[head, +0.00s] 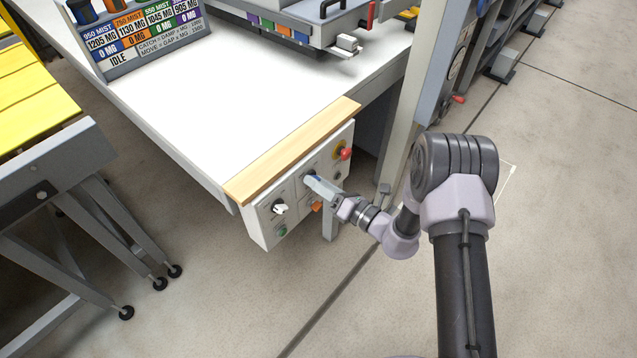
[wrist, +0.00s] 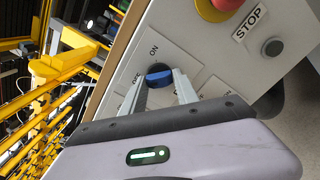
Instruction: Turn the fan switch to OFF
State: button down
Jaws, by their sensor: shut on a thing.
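The control panel (head: 262,229) is a white box on the front of the table, below a wooden strip. A blue switch knob (wrist: 159,78) on a pale plate shows in the wrist view, with ON printed above it and OFF to its left. My gripper (wrist: 161,82) is shut on this blue knob, one finger on each side. I cannot read a name that marks it as the fan switch. In the head view my gripper (head: 315,182) reaches the panel's middle and hides most of the knob. A white knob (head: 279,208) sits to its left.
A red emergency button (head: 345,153) is on the panel's right, also seen beside a STOP label in the wrist view (wrist: 222,5). Orange (head: 317,206) and green (head: 283,231) buttons are lower down. A grey post (head: 430,90) stands behind my arm. Open floor lies in front.

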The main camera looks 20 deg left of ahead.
jog(key=c, duration=1)
grip_release()
jog(key=shift+o, duration=0.2)
jog(key=shift+d, duration=0.1)
jog(key=p+v, duration=0.3)
jog(key=v, duration=1.4)
jog(key=shift+p, duration=0.35)
jog(key=shift+s+d, duration=0.1)
jog(key=shift+d, duration=0.05)
